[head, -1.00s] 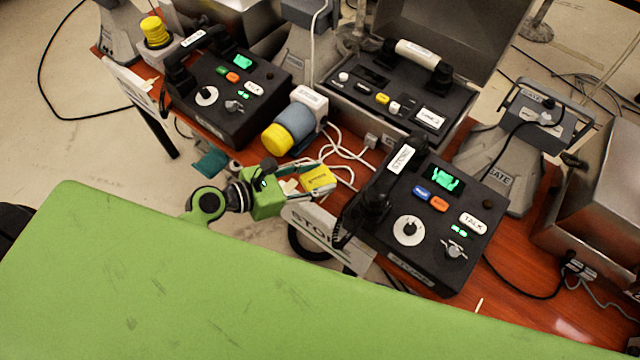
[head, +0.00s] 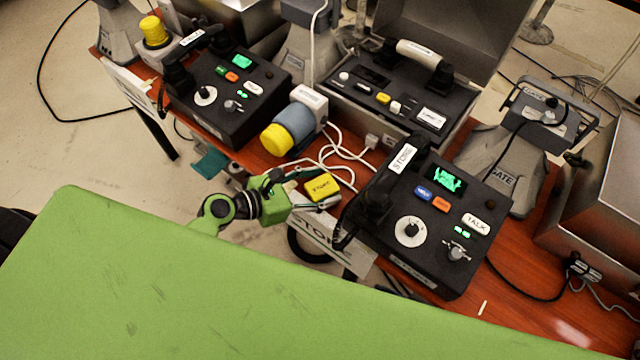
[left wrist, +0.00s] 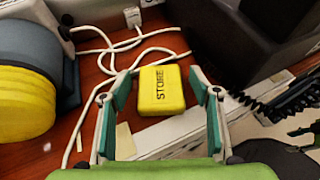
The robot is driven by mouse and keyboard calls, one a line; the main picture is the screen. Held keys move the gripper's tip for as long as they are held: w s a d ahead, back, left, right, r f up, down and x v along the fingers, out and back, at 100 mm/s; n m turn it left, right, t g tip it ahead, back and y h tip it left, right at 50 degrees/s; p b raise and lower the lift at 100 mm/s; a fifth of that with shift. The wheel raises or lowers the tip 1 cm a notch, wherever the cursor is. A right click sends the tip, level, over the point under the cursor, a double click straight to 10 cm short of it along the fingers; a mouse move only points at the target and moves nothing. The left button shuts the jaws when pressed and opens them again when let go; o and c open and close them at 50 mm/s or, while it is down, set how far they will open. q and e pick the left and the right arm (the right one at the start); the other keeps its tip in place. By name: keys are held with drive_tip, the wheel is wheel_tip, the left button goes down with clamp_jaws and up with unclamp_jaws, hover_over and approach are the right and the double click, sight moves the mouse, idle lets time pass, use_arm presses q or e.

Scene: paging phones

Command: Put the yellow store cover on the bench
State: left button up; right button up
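The yellow store cover (head: 323,187), a small block marked STORE, lies label up on the red-brown bench (head: 270,168) near its front edge. My left gripper (head: 309,192) is at the bench's front edge, just left of the cover. In the left wrist view its teal-padded fingers (left wrist: 161,82) are spread on either side of the cover, with gaps showing on both sides.
The black STORE phone (head: 430,220) stands right of the cover, its coiled cord close by. White cables (head: 345,150) run behind the cover. A white STORE sign (head: 335,240) hangs at the front edge.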

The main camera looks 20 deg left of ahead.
use_arm(q)
drive_tip(key=shift+r, duration=0.1)
drive_tip(key=shift+s+a+r, duration=0.1)
drive_tip(key=v, duration=1.1)
drive_tip(key=shift+s+a, duration=0.2)
drive_tip(key=shift+s, duration=0.05)
